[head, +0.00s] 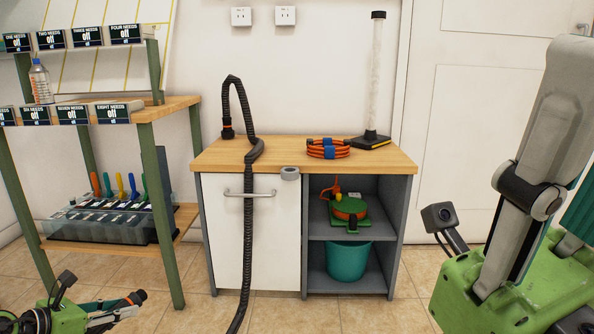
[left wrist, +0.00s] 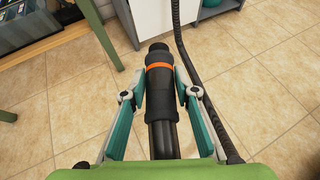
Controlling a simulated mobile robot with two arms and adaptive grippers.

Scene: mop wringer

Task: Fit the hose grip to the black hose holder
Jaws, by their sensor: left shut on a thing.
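The hose grip is a black tube with an orange ring; it shows in the left wrist view (left wrist: 159,62) and at lower left in the head view (head: 132,298). My left gripper (head: 112,306) is shut on the hose grip, its teal fingers on both sides of it. It is left of the cabinet, low, apart from the worktop. A black ribbed hose (head: 245,210) arches up from a black, orange-ringed end (head: 227,127) on the worktop, then hangs over the front edge. I cannot tell which part is the black hose holder. My right gripper's green body shows at right; its fingertips are not clear.
The cabinet's wooden worktop (head: 286,150) carries an orange cable coil (head: 328,148) and an upright clear tube (head: 375,70). A grey ring (head: 290,173) sits at its front edge. A teal bucket (head: 347,262) stands below. A green-legged shelf (head: 152,185) stands left. Floor in front is partly clear.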

